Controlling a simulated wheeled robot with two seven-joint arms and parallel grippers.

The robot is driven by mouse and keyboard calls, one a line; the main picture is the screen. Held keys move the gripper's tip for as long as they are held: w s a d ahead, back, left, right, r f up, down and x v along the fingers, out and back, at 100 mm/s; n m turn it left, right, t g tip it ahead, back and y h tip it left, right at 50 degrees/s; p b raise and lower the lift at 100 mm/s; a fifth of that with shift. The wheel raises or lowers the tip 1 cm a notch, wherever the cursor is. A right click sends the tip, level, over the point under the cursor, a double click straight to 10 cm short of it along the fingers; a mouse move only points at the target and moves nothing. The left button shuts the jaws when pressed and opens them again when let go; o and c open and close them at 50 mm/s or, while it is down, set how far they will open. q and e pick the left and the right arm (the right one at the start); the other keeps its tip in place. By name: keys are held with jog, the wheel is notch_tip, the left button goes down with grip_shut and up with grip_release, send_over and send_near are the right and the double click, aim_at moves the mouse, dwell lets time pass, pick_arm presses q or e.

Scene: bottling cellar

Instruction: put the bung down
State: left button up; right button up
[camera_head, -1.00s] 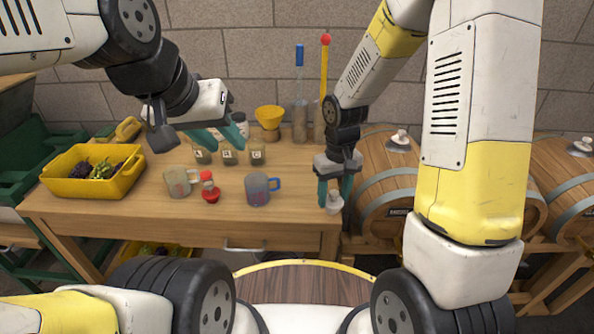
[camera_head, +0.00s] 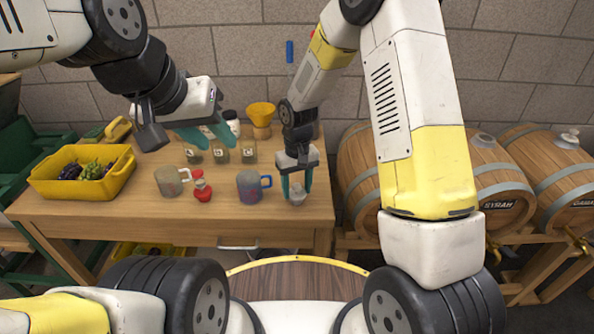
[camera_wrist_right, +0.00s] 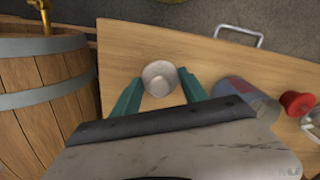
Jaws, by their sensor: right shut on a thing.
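The bung (camera_head: 297,195) is a small pale grey-white plug, held between the teal fingers of my right gripper (camera_head: 296,184). In the head view it is over the right front part of the wooden table, right of the blue-handled mug (camera_head: 250,186). The right wrist view shows the round top of the bung (camera_wrist_right: 160,78) between the fingertips, with bare tabletop around it. I cannot tell whether its underside touches the table. My left gripper (camera_head: 205,136) is open and empty above the table's left half, near the small labelled jars.
A yellow crate (camera_head: 82,185) of grapes is at the far left. A yellow funnel (camera_head: 261,112) is at the back. Barrels (camera_head: 555,175) stand to the right. The table's right front corner is clear.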

aim_at(297, 185)
jog(key=shift+f, duration=0.1)
jog(key=o, duration=1.3)
jog(key=shift+o, duration=0.2)
notch_tip(297, 185, up, 12)
jog(key=s+d+r+m+t+y, duration=0.1)
jog(key=s+d+r, duration=0.25)
jog(key=r, duration=0.25)
jog(key=s+d+r+m+t, duration=0.1)
jog(key=s+d+r, duration=0.25)
jog(key=r, duration=0.25)
jog(key=s+d+r+m+t, duration=0.1)
jog(key=s+d+r+t, duration=0.1)
jog(key=s, duration=0.4)
jog(key=s+d+r+m+t+y, duration=0.1)
jog(key=s+d+r+t, duration=0.1)
jog(key=s+d, duration=0.3)
jog(key=shift+s+d+r, duration=0.2)
jog(key=shift+s+r, duration=0.6)
jog(key=shift+s, duration=0.1)
